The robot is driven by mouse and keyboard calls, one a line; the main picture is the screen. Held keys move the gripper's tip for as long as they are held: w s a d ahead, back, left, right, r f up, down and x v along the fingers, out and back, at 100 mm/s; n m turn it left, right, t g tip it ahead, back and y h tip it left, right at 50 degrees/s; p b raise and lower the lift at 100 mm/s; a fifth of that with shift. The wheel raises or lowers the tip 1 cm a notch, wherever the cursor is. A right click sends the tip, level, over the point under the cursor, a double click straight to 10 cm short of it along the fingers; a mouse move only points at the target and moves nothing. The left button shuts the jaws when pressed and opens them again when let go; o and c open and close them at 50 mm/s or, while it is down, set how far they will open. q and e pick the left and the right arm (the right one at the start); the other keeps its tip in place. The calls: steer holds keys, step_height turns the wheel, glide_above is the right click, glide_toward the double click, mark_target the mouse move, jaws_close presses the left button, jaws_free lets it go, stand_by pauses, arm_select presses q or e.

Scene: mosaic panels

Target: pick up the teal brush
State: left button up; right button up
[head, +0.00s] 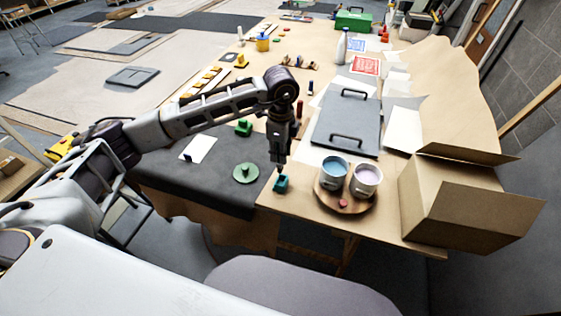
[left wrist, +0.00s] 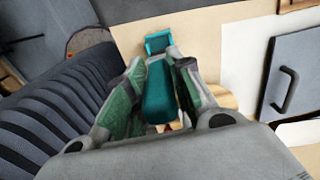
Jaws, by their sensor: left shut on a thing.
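The teal brush (head: 281,184) is at the near edge of the brown-covered table, just left of the round wooden board. My left gripper (head: 281,168) points down over it and is shut on it. In the left wrist view the brush's long teal part (left wrist: 159,97) lies between the two green-padded fingers (left wrist: 156,68). A squarer teal end shows beyond the fingertips. I cannot tell whether the brush still touches the table. My right gripper is not in view.
An open cardboard box (head: 465,205) stands farther right. A green disc (head: 246,173) lies to the left. A grey handled panel (head: 345,122) lies behind.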

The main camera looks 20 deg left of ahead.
arm_select(q)
steer(key=shift+r, duration=0.7)
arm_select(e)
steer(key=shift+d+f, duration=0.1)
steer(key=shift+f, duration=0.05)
arm_select(q)
steer(key=shift+d, duration=0.15)
